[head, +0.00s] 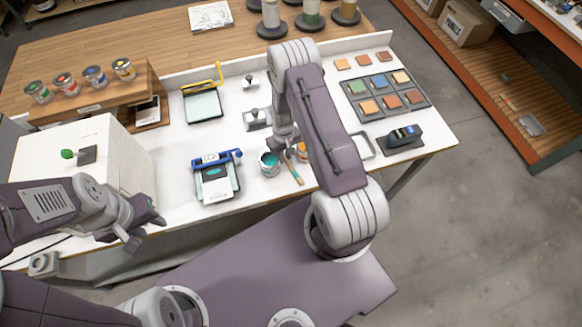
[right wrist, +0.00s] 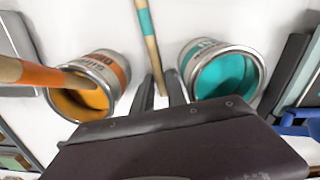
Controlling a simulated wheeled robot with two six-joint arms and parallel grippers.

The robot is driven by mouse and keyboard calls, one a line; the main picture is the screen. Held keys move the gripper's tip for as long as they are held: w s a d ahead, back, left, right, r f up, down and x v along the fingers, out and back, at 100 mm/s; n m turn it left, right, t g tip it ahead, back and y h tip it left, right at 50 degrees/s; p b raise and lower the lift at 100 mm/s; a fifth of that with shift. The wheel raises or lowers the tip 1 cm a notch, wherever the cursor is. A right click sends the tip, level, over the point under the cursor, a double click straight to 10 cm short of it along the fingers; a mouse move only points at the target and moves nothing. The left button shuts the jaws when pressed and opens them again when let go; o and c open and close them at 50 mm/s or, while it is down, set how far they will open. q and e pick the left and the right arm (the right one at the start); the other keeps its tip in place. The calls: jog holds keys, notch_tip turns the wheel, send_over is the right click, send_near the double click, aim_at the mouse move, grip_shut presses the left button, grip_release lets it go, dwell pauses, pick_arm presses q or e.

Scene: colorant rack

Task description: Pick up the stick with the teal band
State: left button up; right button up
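The stick with the teal band (right wrist: 149,43) is a thin wooden stick lying on the white table, and it also shows in the head view (head: 294,172). It lies between a can of teal paint (right wrist: 224,75) and a can of orange paint (right wrist: 90,85). My right gripper (right wrist: 161,80) is over its far end, with the two fingertips on either side of the stick and a narrow gap between them. I cannot tell whether they touch it. In the head view my right arm partly covers this place. My left gripper (head: 146,228) is open and empty at the left front.
A stick with an orange band (right wrist: 35,74) stands tilted in the orange can. A blue-clamped device (head: 215,180) is left of the teal can. A tray of colour tiles (head: 380,95) and a dark handheld device (head: 402,138) are to the right. A white box (head: 120,150) stands at the left.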

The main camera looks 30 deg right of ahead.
grip_shut()
jog(key=shift+r, duration=0.15)
